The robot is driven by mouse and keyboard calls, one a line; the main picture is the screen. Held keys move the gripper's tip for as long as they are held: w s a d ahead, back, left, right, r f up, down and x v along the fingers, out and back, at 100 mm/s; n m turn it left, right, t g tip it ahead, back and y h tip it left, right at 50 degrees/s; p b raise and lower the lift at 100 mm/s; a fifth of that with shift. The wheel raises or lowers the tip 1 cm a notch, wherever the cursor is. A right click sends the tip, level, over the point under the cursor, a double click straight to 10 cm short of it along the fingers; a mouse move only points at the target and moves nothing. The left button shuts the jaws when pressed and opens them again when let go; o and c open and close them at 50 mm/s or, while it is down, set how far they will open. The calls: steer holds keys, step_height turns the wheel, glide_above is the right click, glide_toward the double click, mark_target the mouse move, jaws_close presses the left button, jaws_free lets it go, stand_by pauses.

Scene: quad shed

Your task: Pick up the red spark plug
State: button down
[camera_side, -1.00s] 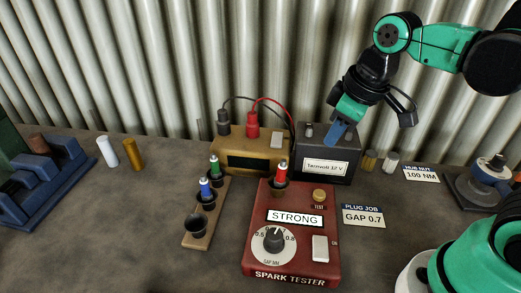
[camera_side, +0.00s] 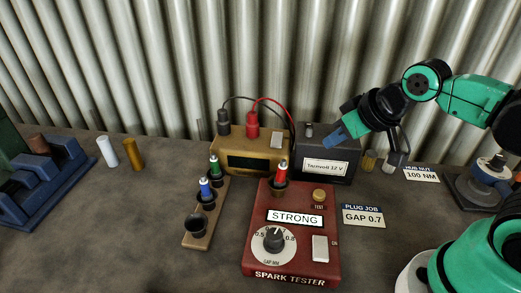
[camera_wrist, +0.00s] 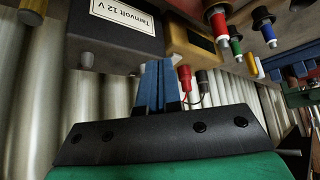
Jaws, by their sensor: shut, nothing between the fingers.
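The red spark plug (camera_side: 282,173) stands upright in the socket at the top of the red spark tester (camera_side: 262,225). It also shows in the wrist view (camera_wrist: 218,24), upside down at the upper right. My gripper (camera_side: 331,142) has blue fingers that are shut and empty. It is tilted to the lower left above the dark battery box, up and to the right of the red plug and clear of it. The fingers also show in the wrist view (camera_wrist: 157,72).
A wooden rack (camera_side: 207,225) holds a green plug (camera_side: 214,166) and a blue plug (camera_side: 205,188); its front cup looks empty. The battery box (camera_side: 326,166) and a tan box (camera_side: 247,155) with cabled clips stand behind the tester. Bench to the left front is clear.

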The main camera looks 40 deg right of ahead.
mark_target(285, 161)
steer(key=c, duration=0.6)
jaws_free()
steer(key=shift+c, duration=0.2)
steer(key=w+a+n+g+y, duration=0.1)
steer(key=a+n, duration=0.1)
steer(key=a+n+g, duration=0.1)
steer(key=a+n, duration=0.1)
steer(key=w+a+n+g+y, duration=0.1)
steer(key=a+n, duration=0.1)
steer(key=shift+w+a+y, duration=0.1)
steer(key=shift+w+y, duration=0.2)
steer(key=shift+w, duration=0.05)
steer(key=shift+w+a+f+g, duration=0.1)
steer(key=shift+f+g, duration=0.1)
steer(key=shift+g, duration=0.1)
steer(key=shift+x, duration=2.4)
